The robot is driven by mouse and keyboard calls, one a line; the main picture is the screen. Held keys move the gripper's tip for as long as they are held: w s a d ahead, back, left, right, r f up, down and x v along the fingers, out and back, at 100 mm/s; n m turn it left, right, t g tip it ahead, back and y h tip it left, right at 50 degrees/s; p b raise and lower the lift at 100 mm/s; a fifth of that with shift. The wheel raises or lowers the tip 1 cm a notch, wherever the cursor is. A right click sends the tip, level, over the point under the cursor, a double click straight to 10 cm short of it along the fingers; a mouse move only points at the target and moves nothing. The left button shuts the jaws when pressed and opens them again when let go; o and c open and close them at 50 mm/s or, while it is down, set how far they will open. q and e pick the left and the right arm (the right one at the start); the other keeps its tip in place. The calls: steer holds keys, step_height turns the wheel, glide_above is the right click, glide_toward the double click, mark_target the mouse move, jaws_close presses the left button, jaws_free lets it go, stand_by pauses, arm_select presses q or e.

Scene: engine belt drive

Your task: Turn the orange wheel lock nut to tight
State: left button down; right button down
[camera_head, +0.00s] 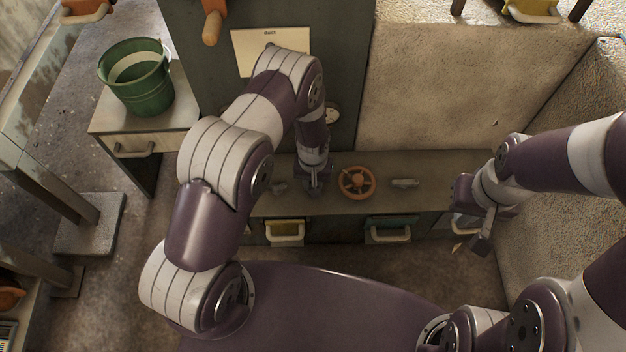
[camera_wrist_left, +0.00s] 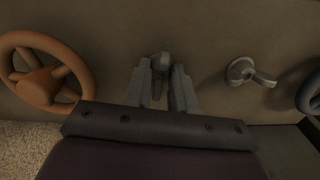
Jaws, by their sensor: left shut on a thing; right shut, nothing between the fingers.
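The orange wheel (camera_head: 357,182) lies on the grey bench surface, with a small grey handled fitting (camera_head: 405,183) to its right. My left gripper (camera_head: 314,184) is just left of the wheel, pointing down. In the left wrist view the orange wheel (camera_wrist_left: 40,75) is at the left. There, my left gripper's fingers (camera_wrist_left: 161,85) are closed on a small grey lock nut (camera_wrist_left: 161,60), mostly hidden between them. A second grey nut with a lever (camera_wrist_left: 250,72) stands apart to the right. My right gripper (camera_head: 483,243) is shut and empty, hanging beyond the bench's right front.
Drawers with a yellow front (camera_head: 286,231) and a green front (camera_head: 388,229) lie below the bench edge. A green bucket (camera_head: 137,78) stands on a cabinet at the left. A dark wheel (camera_wrist_left: 312,92) shows at the left wrist view's right edge. A paper sheet (camera_head: 243,52) is on the panel behind.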

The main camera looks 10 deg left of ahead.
arm_select(q)
steer(key=m+p, duration=0.1)
steer(key=m, duration=0.2)
steer(key=shift+r+m+p, duration=0.15)
steer(key=shift+m+p, duration=0.15)
steer(key=shift+p, duration=0.05)
steer(key=m+p, duration=0.1)
steer(key=m, duration=0.3)
steer(key=m+p, duration=0.1)
steer(key=m, duration=0.3)
steer(key=shift+m, duration=0.4)
steer(key=shift+w+m+p, duration=0.1)
steer(key=shift+m+p, duration=0.4)
steer(key=shift+m, duration=1.1)
steer(key=c, duration=0.9)
jaws_free()
steer(key=shift+c, duration=0.2)
